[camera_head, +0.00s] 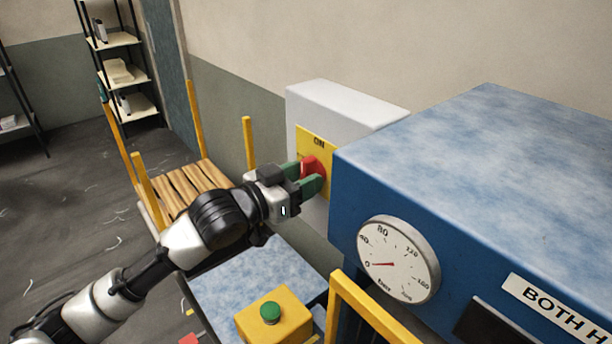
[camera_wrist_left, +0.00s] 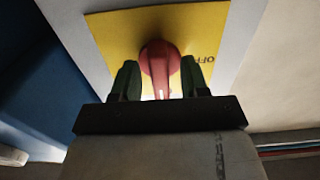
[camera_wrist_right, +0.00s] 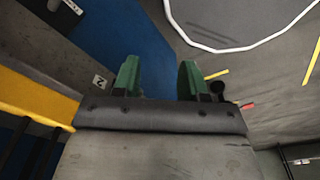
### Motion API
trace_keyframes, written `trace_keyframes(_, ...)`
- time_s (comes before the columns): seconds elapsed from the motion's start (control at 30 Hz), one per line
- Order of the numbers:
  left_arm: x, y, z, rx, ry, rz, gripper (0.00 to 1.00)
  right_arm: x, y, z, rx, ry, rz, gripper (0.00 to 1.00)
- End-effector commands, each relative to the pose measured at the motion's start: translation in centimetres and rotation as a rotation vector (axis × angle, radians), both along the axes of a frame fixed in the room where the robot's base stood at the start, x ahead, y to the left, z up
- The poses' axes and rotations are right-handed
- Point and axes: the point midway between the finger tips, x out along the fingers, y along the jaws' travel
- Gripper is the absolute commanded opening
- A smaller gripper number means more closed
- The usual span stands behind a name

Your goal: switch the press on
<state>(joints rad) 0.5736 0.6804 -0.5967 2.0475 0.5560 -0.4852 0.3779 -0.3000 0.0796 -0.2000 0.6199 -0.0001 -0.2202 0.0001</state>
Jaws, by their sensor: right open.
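The red rotary switch (camera_head: 311,165) sits on a yellow plate (camera_head: 322,146) marked ON at its top, on a pale grey box (camera_head: 330,105) beside the blue press (camera_head: 400,190). My left gripper (camera_head: 304,178) is at the switch, one green finger on each side of it. In the left wrist view the red knob (camera_wrist_left: 160,62) stands between the fingers with gaps showing, and OFF is printed to its right. Which mark the knob points to is hard to tell. My right gripper (camera_wrist_right: 158,78) shows only in its own wrist view, open and empty.
A round gauge (camera_head: 398,259) on the press has its needle near 0. A yellow box with a green button (camera_head: 270,312) stands in front, with a yellow rail (camera_head: 365,310) beside it. A wooden pallet with yellow posts (camera_head: 203,185) lies behind my left arm.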

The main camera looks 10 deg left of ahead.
Motion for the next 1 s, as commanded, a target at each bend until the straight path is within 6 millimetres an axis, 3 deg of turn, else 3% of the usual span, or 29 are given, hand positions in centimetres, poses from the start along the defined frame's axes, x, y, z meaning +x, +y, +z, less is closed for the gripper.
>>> trace_keyframes(0.2,-0.4,0.3,0.0,-0.001,0.002,0.001,0.45,0.0,0.0,0.1,0.000,0.000,0.000,0.43)
trace_keyframes(0.7,-5.4,4.2,-0.1,-0.001,0.002,0.000,0.45,0.0,-0.1,0.3,-0.001,0.000,0.000,0.43)
trace_keyframes(1.0,-5.5,4.3,0.0,-0.003,0.001,-0.001,0.45,0.0,-0.1,0.3,-0.001,0.000,0.000,0.43)
